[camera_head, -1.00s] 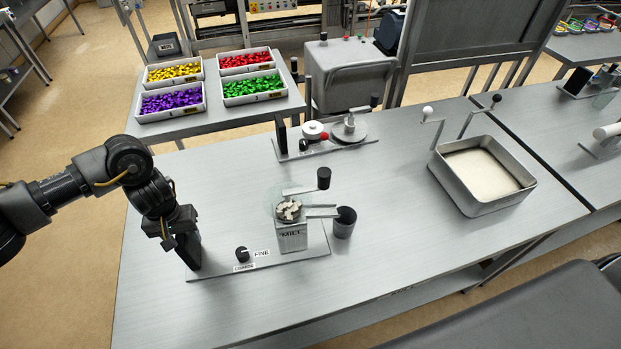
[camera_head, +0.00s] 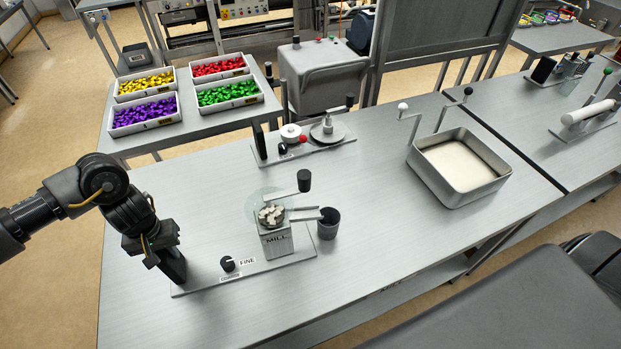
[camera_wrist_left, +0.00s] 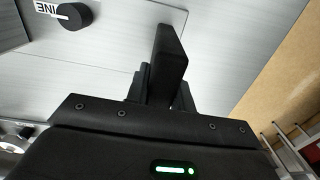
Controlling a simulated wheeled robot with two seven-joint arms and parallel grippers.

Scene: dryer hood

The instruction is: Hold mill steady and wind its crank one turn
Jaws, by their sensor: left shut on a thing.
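The mill (camera_head: 277,241) is a grey box marked MILL with a clear bowl of pale chunks on top. It stands on the right of a flat metal base plate (camera_head: 205,286). Its crank ends in a black knob (camera_head: 304,180) at the upper right of the bowl. A black upright grip (camera_head: 176,268) stands at the plate's left end. My left gripper (camera_head: 165,258) is shut on this grip, which also shows in the left wrist view (camera_wrist_left: 171,55). The fingers are partly hidden there. My right gripper is not in view.
A dark cup (camera_head: 329,225) stands right of the mill near its spout. A black dial (camera_head: 227,264) marked FINE sits on the plate. Behind are another small device (camera_head: 310,143) and a metal pan (camera_head: 460,165). The table right of the cup is clear.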

